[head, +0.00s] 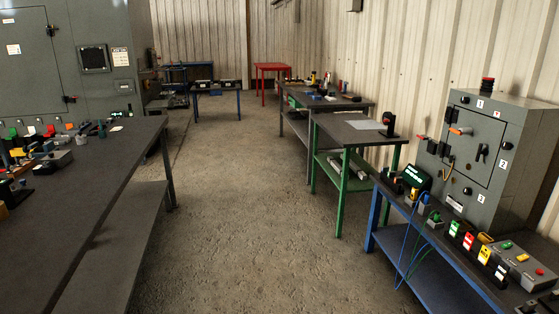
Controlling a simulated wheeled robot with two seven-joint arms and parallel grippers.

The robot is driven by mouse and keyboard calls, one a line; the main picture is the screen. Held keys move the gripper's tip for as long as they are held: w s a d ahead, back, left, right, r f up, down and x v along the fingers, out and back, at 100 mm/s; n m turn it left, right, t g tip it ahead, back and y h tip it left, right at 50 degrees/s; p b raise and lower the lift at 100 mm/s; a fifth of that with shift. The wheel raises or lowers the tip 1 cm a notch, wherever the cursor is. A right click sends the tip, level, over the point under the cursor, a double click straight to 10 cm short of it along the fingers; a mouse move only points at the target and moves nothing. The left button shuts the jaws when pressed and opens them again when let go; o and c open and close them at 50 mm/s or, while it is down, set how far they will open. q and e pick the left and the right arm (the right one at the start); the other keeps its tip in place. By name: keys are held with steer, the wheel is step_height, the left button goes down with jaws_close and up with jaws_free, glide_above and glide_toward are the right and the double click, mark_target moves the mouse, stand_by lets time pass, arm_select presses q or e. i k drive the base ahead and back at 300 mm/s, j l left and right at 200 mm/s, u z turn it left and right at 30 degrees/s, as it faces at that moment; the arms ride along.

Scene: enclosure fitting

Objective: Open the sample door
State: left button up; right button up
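A grey enclosure (517,160) stands on the blue bench at the right, with a red button on top and labels 1, 2 and 3 on it. Its front has a grey door (474,157) that looks shut, with a dark handle (482,152) towards its right side. An orange-tipped part (460,131) sticks out at the door's upper left. I cannot tell from any marking whether this is the sample door. Neither of my grippers is in view.
The blue bench (440,262) holds coloured switches, a control box (520,262) and hanging blue cable. A green table (350,133) stands beyond it. A dark table (100,190) with loose parts fills the left, before a large grey cabinet (35,85). The concrete floor (240,200) between is clear.

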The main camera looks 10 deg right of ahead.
mark_target(476, 128)
steer(key=i, duration=1.4)
steer(key=i+z, duration=0.4)
steer(key=i+j+z, duration=0.1)
steer(key=i+z, duration=0.3)
steer(key=i+j+z, duration=0.2)
steer(key=z, duration=0.15)
steer(key=i+j+z, duration=0.2)
steer(key=i+z, duration=0.25)
steer(key=i+j+z, duration=0.6)
steer(key=j+z, duration=0.25)
steer(key=l, duration=0.1)
